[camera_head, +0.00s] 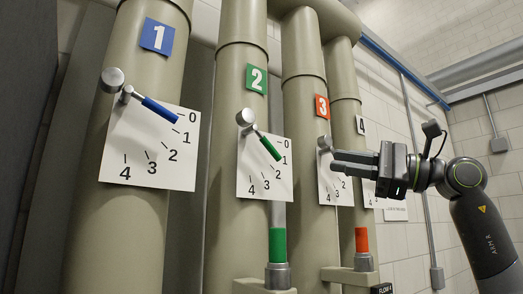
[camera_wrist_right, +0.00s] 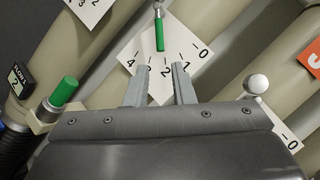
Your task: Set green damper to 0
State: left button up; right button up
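The green damper handle (camera_head: 270,148) sits on the dial plate (camera_head: 247,180) marked 0 to 4, on the pipe with the green 2 label (camera_head: 257,79). In the head view its tip is near the 1; in the right wrist view the handle (camera_wrist_right: 160,35) points down towards about the 2, so I cannot tell its exact setting. My right gripper (camera_head: 335,162) points left, in front of the red-labelled pipe's dial. In the right wrist view its fingers (camera_wrist_right: 160,82) are apart and empty, below the green handle and not touching it. My left gripper is not in view.
A blue handle (camera_head: 160,110) and its dial are at left. The red-labelled pipe's round knob (camera_wrist_right: 257,84) is right of my fingers. A green-filled tube (camera_head: 277,245) stands below the green dial; an orange-filled one (camera_head: 361,240) stands right.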

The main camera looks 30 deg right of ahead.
aim_at(273, 148)
jog(key=p+x, duration=0.2)
jog(key=x, duration=0.3)
jog(key=p+x, duration=0.3)
jog(key=x, duration=0.2)
jog(key=p+x, duration=0.2)
jog(key=x, duration=0.3)
jog(key=shift+s+a+r, duration=0.1)
jog(key=shift+a+r, duration=0.25)
jog(key=shift+a, duration=0.05)
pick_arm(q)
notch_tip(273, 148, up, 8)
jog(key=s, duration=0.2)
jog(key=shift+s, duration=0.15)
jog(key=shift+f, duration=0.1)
pick_arm(e)
jog(key=shift+c, duration=0.2)
grip_shut()
